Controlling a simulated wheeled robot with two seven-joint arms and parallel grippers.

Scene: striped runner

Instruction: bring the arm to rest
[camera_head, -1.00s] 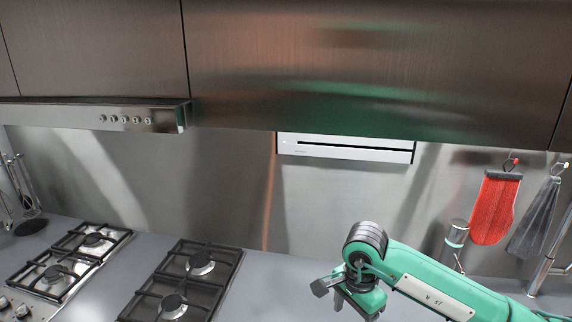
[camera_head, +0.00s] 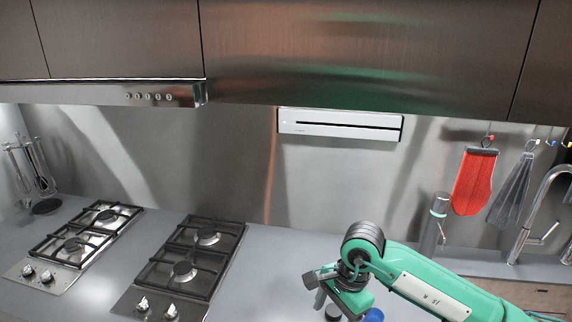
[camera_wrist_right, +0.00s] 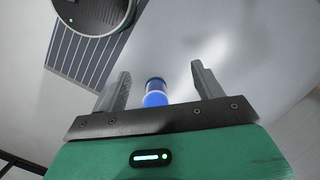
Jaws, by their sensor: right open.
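My right arm, green with a white label, reaches in from the right in the head view. Its gripper (camera_head: 335,300) hangs above the counter (camera_head: 265,275), and its fingertips are partly hidden there. In the right wrist view the gripper (camera_wrist_right: 157,80) is open, with two grey fingers apart. A blue and white round object (camera_wrist_right: 155,92) shows beyond the gap between the fingers, with nothing seen gripped. A blue item (camera_head: 374,315) also shows below the gripper in the head view. My left gripper is not in view.
Two gas hobs (camera_head: 85,235) (camera_head: 190,262) lie on the left. A striped runner (camera_wrist_right: 88,45) and a round dark-centred object (camera_wrist_right: 95,12) show in the wrist view.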

